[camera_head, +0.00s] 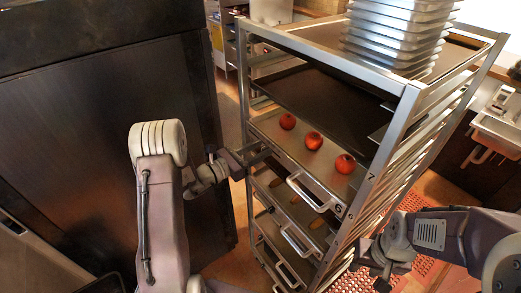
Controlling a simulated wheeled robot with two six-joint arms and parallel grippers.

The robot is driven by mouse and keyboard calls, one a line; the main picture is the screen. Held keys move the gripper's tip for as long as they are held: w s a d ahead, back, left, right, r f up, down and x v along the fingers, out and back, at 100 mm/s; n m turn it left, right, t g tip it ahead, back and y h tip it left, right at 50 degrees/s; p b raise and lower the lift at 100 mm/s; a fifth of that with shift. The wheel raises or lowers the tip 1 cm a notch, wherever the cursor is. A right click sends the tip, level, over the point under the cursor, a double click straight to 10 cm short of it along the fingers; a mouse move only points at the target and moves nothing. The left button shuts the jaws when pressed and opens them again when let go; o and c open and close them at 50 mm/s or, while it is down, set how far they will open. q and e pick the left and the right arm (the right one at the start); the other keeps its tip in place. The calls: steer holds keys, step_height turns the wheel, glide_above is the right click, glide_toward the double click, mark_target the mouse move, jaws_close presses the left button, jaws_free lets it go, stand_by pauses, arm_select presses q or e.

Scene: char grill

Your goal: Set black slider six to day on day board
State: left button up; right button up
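I cannot make out a day board or a black slider in the camera_head view. My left gripper (258,157) is at the left front post of a metal tray rack, beside a shelf tray with red round fruits. Its fingers are small and dark, so I cannot tell whether they are open, shut or touching the rack. My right gripper (380,280) points down to the right of the rack, near the bottom of the picture. Its fingers are too small to read. The marks 6 (339,209) and 7 (370,177) show on the rack's right front post.
The metal rack (408,110) holds several trays, some with white handles (304,195). A stack of metal pans (400,35) stands on top. A large dark cabinet (90,110) fills the left. A red perforated mat (415,275) lies on the floor, and a sink (500,130) is at right.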

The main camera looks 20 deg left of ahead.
arm_select(q)
steer(key=b+v, duration=0.3)
steer(key=v, duration=0.5)
steer(key=shift+s+a+b, duration=0.15)
steer(key=shift+s+b, duration=0.1)
steer(key=shift+b, duration=0.05)
